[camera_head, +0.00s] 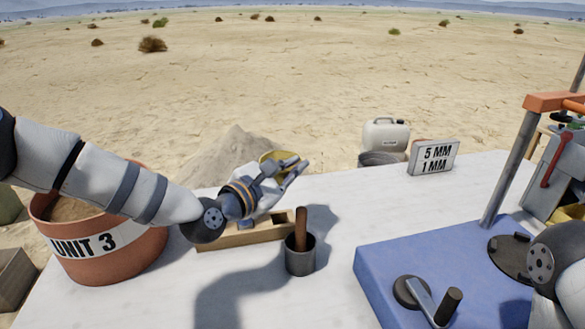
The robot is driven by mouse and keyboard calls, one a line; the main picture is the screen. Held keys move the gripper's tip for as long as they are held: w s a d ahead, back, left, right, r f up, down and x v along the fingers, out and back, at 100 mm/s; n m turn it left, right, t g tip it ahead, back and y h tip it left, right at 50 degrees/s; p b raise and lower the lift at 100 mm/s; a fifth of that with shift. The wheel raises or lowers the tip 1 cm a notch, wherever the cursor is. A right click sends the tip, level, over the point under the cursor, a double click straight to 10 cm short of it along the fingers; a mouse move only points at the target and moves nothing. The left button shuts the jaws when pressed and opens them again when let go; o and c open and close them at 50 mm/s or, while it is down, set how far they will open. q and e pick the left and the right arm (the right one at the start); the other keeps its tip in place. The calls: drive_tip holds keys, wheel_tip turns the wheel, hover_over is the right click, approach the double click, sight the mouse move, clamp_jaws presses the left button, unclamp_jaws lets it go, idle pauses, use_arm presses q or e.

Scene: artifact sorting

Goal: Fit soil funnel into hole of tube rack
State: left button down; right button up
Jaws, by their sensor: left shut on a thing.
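My left gripper (291,172) is shut on what looks like the soil funnel (276,156). A yellow, rounded rim shows behind the fingers, and a pale part shows below them. The gripper hides much of it.
A grey cup (300,262) with a brown wooden handle (301,228) stands right in front of the rack. A terracotta "UNIT 3" pot (105,258) is at left. A blue base (383,268) with metal posts fills the right. A "5 MM 1 MM" sign (433,157) stands at the back.

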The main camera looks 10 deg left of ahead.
use_arm(q)
drive_tip(key=shift+s+r, duration=0.25)
drive_tip(key=shift+s, duration=0.3)
drive_tip(key=shift+r, duration=0.15)
wheel_tip(320, 180, down, 6)
drive_tip(key=shift+f+b, duration=0.1)
drive_tip(key=shift+b, duration=0.8)
drive_tip(key=shift+f, duration=0.15)
use_arm(e)
drive_tip(key=shift+g, duration=0.5)
drive_tip(key=s+f, duration=0.2)
drive_tip(key=s, duration=0.1)
drive_tip(key=shift+s+f, duration=0.25)
drive_tip(key=shift+f, duration=0.05)
use_arm(q)
drive_tip(key=shift+b, duration=0.35)
use_arm(e)
drive_tip(key=shift+s+f, duration=0.2)
drive_tip(key=shift+s+f, duration=0.1)
use_arm(q)
drive_tip(key=shift+f, duration=0.4)
use_arm(e)
drive_tip(key=shift+s+f, duration=0.15)
drive_tip(key=shift+f, duration=0.05)
